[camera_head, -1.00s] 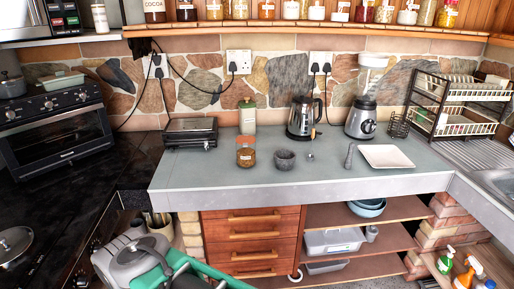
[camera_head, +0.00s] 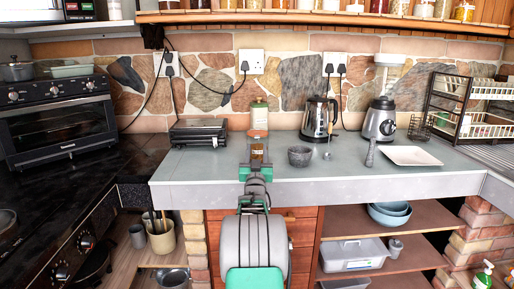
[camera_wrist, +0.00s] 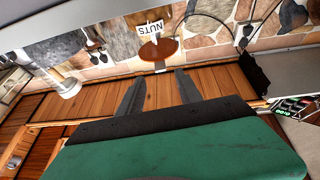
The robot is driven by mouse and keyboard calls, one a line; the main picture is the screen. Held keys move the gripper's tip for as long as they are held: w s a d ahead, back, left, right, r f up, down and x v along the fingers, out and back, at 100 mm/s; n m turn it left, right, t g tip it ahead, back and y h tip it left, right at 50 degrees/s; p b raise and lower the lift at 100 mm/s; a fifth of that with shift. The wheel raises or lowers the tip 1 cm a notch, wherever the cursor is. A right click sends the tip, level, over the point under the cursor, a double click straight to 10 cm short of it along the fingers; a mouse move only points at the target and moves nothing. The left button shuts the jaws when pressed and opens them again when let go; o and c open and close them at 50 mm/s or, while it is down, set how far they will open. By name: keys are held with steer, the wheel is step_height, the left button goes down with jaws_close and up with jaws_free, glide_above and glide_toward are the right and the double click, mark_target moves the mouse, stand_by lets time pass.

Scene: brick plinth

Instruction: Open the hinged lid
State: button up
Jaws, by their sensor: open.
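A small glass jar (camera_head: 257,153) with brown contents and a reddish-brown lid (camera_head: 257,133) stands near the counter's front; its lid looks shut. In the wrist view the jar's white NUTS label (camera_wrist: 151,29) and round lid (camera_wrist: 158,48) show beyond the fingertips. My gripper (camera_head: 256,168) is in front of the jar in the head view and hides its lower part. In the wrist view my gripper (camera_wrist: 158,74) has its two dark fingers apart, with nothing held between them. I cannot tell whether a finger touches the jar. The lid's hinge is too small to make out.
A grey mortar (camera_head: 300,156), kettle (camera_head: 319,118), blender (camera_head: 380,119) and white plate (camera_head: 410,156) stand to the right. A jar shelf (camera_head: 340,18) runs above.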

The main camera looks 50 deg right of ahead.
mark_target(258, 132)
steer(key=x, duration=0.5)
steer(key=shift+w+d, duration=0.1)
steer(key=shift+c, duration=0.2)
jaws_close()
stand_by(1.0)
